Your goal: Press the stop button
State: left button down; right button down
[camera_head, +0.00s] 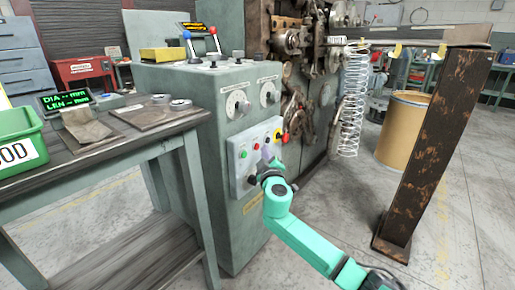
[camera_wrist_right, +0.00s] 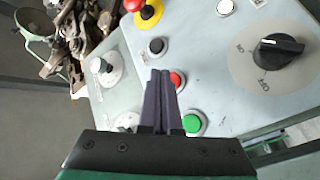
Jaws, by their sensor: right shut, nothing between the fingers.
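A grey control panel (camera_head: 240,165) on the front of the green machine carries several buttons. In the right wrist view a red button (camera_wrist_right: 178,80) sits between a black button (camera_wrist_right: 157,46) and a green button (camera_wrist_right: 194,124); I take the red one for the stop button. It also shows small in the head view (camera_head: 257,146). My right gripper (camera_head: 267,153) is shut and empty, close in front of the panel. In the wrist view its fingertips (camera_wrist_right: 161,72) overlap the red button's left edge; I cannot tell whether they touch it. My left gripper is out of view.
A red mushroom button on a yellow base (camera_wrist_right: 150,12), a white button (camera_wrist_right: 225,7) and a black rotary knob (camera_wrist_right: 279,49) are nearby on the panel. A wooden-topped bench (camera_head: 100,150) stands left. A rusty post (camera_head: 435,140) stands right, with a hanging spring (camera_head: 353,90) behind.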

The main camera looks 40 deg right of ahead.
dwell(0.3)
jog(key=shift+w+a, duration=0.15)
jog(key=shift+w, duration=0.25)
jog(key=shift+w+a+b, duration=0.1)
jog(key=shift+w+b, duration=0.25)
jog(key=shift+b, duration=0.1)
dwell(0.4)
jog(key=shift+s+d, duration=0.2)
jog(key=shift+s, duration=0.55)
jog(key=s, duration=0.1)
jog(key=s+d, duration=0.1)
jog(key=s, duration=0.2)
jog(key=shift+s+d+p, duration=0.25)
jog(key=shift+s+p, duration=0.1)
jog(key=shift+s, duration=0.05)
dwell(0.6)
